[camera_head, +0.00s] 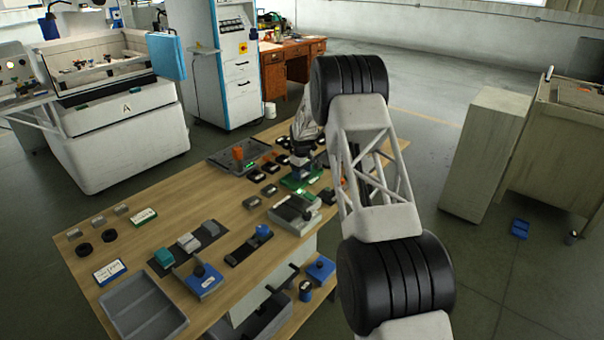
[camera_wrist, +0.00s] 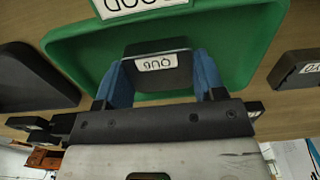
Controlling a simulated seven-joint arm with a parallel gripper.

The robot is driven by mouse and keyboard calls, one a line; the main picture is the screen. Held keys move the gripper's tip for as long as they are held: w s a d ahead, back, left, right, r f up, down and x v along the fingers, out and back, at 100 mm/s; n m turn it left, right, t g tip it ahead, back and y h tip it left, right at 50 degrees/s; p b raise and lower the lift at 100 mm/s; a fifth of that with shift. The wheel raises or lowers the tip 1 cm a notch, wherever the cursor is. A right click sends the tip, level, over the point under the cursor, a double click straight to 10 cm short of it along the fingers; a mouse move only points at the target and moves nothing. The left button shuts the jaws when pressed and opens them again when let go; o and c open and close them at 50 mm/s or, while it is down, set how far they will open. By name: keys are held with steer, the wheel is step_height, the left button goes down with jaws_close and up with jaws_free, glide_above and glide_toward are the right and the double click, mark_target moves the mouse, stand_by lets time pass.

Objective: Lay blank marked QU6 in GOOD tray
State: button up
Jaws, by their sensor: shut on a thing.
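A dark blank (camera_wrist: 158,78) with a white label reading QU6, upside down in the wrist view, sits between the blue fingers of my gripper (camera_wrist: 162,82). The fingers are shut on its two sides. Behind and around it is the green tray (camera_wrist: 75,62), with a white label on its far rim that reads GOOD, upside down and partly cut off. The blank is over or within the tray; I cannot tell whether it touches the floor. In the head view the green tray (camera_head: 291,184) lies on the wooden table, with my gripper (camera_head: 303,172) at it; the blank is not distinguishable there.
Dark blocks flank the tray: one left (camera_wrist: 32,80) and a labelled one right (camera_wrist: 300,70) in the wrist view. A grey tray (camera_head: 219,159) with an orange item stands behind left. Several small blanks, fixtures and an empty grey bin (camera_head: 143,309) share the table (camera_head: 180,215).

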mark_target(302, 173)
steer(key=o, duration=1.2)
steer(key=shift+f, duration=0.1)
step_height(302, 173, up, 12)
steer(key=shift+r, duration=0.15)
stand_by(0.6)
